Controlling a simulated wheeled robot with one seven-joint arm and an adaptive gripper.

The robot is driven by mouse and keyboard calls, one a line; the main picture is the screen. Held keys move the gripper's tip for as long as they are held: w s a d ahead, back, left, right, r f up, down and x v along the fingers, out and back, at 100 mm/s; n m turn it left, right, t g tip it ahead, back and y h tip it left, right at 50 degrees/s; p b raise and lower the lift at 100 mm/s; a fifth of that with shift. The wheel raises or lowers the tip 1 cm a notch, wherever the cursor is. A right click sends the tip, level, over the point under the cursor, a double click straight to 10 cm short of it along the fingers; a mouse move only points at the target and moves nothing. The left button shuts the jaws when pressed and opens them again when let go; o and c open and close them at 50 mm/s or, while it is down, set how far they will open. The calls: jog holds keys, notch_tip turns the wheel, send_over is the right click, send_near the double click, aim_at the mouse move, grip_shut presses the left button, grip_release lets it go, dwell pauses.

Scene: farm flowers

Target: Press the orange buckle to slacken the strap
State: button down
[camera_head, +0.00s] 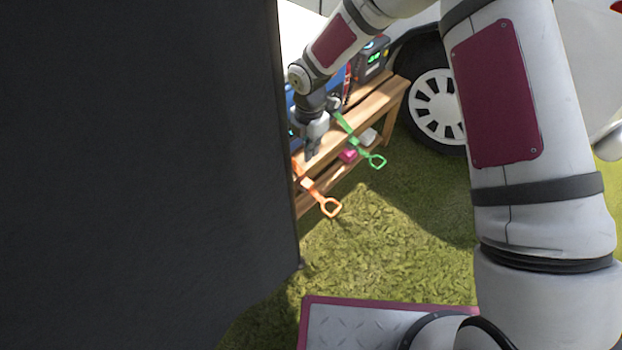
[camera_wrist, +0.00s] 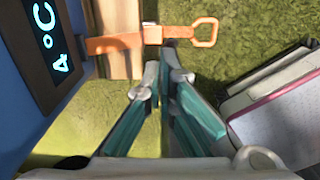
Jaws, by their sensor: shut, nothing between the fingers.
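The orange strap (camera_wrist: 115,43) runs from the blue cooler box (camera_wrist: 20,85) over the wooden bench edge, ending in a pull loop (camera_wrist: 206,32). Its orange buckle (camera_wrist: 152,34) sits at the bench edge. In the head view the loop (camera_head: 331,207) hangs past the bench front, and the buckle (camera_head: 307,184) is small. My gripper (camera_head: 311,153) points down above the bench beside the orange strap. In the wrist view my gripper's fingertips (camera_wrist: 163,58) are shut and empty, close to the buckle; I cannot tell whether they touch it.
A green strap (camera_head: 355,138) with a loop lies farther along the wooden bench (camera_head: 375,105). A pink item (camera_head: 348,156) and a white item (camera_head: 368,137) are near it. A large dark panel (camera_head: 140,170) blocks the left. A vehicle wheel (camera_head: 437,107) stands behind. Grass (camera_head: 390,240) is open in front.

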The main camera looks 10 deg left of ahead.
aim_at(311, 182)
notch_tip(311, 182, down, 14)
jog(key=b, duration=0.5)
dwell(0.3)
jog(key=shift+s+d+f, duration=0.1)
jog(key=shift+f, duration=0.4)
jog(key=shift+r, duration=0.1)
jog(key=shift+r+p, duration=0.3)
jog(key=shift+r, duration=0.4)
jog(key=shift+r, duration=0.1)
